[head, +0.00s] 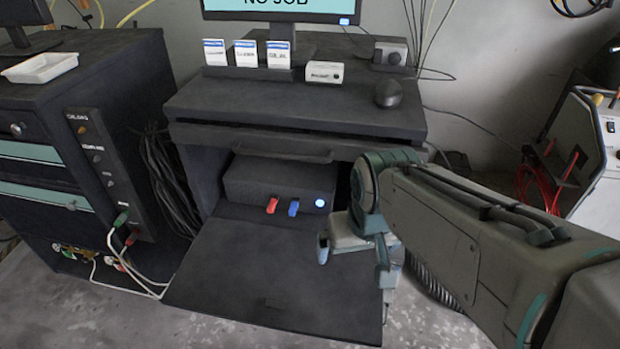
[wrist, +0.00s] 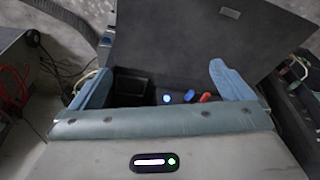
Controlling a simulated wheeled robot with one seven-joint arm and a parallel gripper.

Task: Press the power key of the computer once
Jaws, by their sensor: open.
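The computer (head: 265,185) is a dark box inside the open cabinet compartment. A round key (head: 320,203) glows white-blue at the right of its front. The lit key also shows in the wrist view (wrist: 167,98), between my finger outlines. Red (head: 272,205) and blue (head: 293,208) plugs stick out of the front, left of the key. My gripper (head: 354,262) is open and empty, over the right part of the lowered flap, to the right of and nearer than the key. It is apart from the computer. My arm hides the compartment's right side.
The lowered flap (head: 265,265) spreads below the computer. A drawer front with a handle (head: 285,150) overhangs it. A monitor (head: 280,8) reads "NO JOB". Cables (head: 135,265) lie left of the flap. A white-sided machine (head: 590,150) stands at the right.

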